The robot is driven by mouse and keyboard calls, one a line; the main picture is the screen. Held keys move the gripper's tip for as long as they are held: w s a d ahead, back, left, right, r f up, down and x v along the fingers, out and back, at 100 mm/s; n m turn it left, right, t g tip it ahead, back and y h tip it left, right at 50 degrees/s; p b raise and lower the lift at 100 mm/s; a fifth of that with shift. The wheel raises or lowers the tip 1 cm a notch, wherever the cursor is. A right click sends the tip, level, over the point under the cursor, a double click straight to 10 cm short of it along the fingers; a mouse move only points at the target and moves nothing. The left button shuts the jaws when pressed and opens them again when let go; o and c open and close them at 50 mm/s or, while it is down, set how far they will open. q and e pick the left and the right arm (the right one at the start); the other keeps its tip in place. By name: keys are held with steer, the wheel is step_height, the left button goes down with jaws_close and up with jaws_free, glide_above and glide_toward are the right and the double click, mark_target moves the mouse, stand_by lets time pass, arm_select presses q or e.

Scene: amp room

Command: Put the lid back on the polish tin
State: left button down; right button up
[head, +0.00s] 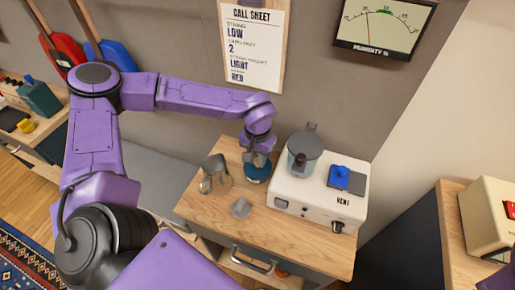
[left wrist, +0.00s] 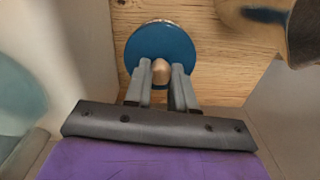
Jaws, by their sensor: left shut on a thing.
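The lid also shows in the head view (head: 257,175), just below the fingers. I cannot make out a tin under the lid, nor whether the lid touches anything below. My right gripper is out of view.
The white machine (head: 322,200) with a grey-lidded jar (head: 303,150) stands close on the right. A small grey object (head: 240,208) lies nearer the front. The front cabinet top (head: 285,240) is clear.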

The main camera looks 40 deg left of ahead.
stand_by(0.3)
arm_select(q)
steer(key=shift+c, duration=1.9)
jaws_free()
steer(key=shift+r, duration=0.15)
step_height(320, 180, up, 7)
steer(key=p, duration=0.9)
jaws_close()
steer(key=shift+f, duration=0.3)
steer(key=shift+f+b, duration=1.35)
steer(key=shift+f, duration=1.2)
